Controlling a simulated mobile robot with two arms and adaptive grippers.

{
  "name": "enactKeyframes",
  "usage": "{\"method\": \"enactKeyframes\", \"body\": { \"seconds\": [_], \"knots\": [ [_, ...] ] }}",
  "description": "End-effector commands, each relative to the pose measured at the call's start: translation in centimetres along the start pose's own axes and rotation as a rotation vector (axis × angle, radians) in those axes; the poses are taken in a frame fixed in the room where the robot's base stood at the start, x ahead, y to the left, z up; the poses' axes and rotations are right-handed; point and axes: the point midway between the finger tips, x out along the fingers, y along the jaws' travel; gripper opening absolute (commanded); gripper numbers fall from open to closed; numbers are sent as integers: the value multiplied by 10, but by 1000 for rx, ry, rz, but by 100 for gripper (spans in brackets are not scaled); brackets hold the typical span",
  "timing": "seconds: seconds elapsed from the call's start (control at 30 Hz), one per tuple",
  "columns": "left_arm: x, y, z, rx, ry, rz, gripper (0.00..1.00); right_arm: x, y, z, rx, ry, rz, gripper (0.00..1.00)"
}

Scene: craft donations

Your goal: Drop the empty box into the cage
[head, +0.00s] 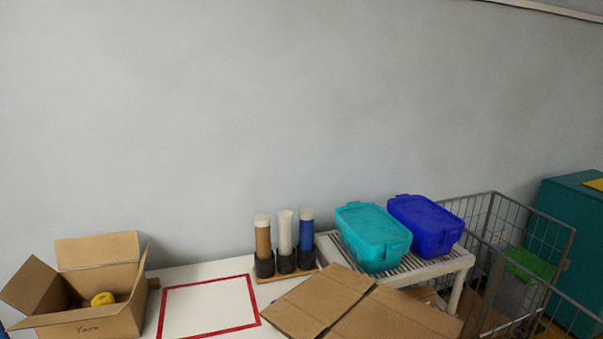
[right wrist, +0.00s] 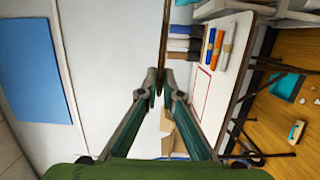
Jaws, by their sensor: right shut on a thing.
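The cardboard box (head: 320,300) shows at the bottom of the head view as broad brown flaps, in front of the table and low shelf; its body is cut off and its inside is hidden. In the right wrist view my right gripper (right wrist: 161,78) is shut on a thin brown cardboard edge (right wrist: 165,35), seen edge-on. The grey wire cage (head: 535,211) stands at the right of the head view, to the right of the box and apart from it. A grey bin with a green lid (head: 530,263) shows through its mesh. My left gripper is not in view.
A white table (head: 215,268) bears an open box marked "Yarn" (head: 95,325) with a yellow ball, a red-outlined rectangle (head: 165,310) and three tubes in a holder (head: 285,262). Teal (head: 373,235) and blue (head: 425,222) lidded bins stand on a slatted shelf beside the cage.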

Motion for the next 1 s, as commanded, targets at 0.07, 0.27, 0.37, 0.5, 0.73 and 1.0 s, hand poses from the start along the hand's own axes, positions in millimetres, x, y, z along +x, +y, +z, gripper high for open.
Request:
{"method": "enactKeyframes", "body": {
  "seconds": [0.07, 0.27, 0.37, 0.5, 0.73, 1.0],
  "knots": [
    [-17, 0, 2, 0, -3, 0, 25, -10, 25, 11, -2, -49, 0, 0],
    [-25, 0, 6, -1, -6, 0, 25, -23, 43, 26, -9, -113, 4, 0],
    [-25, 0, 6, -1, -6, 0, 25, -24, 44, 28, -10, -121, 6, 0],
    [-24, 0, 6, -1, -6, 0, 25, -24, 43, 28, -10, -120, 6, 0],
    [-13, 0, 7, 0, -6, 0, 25, -24, 32, 28, -10, -119, 5, 0],
    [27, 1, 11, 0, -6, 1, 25, -23, -9, 28, -9, -119, 4, 0]
  ]
}}
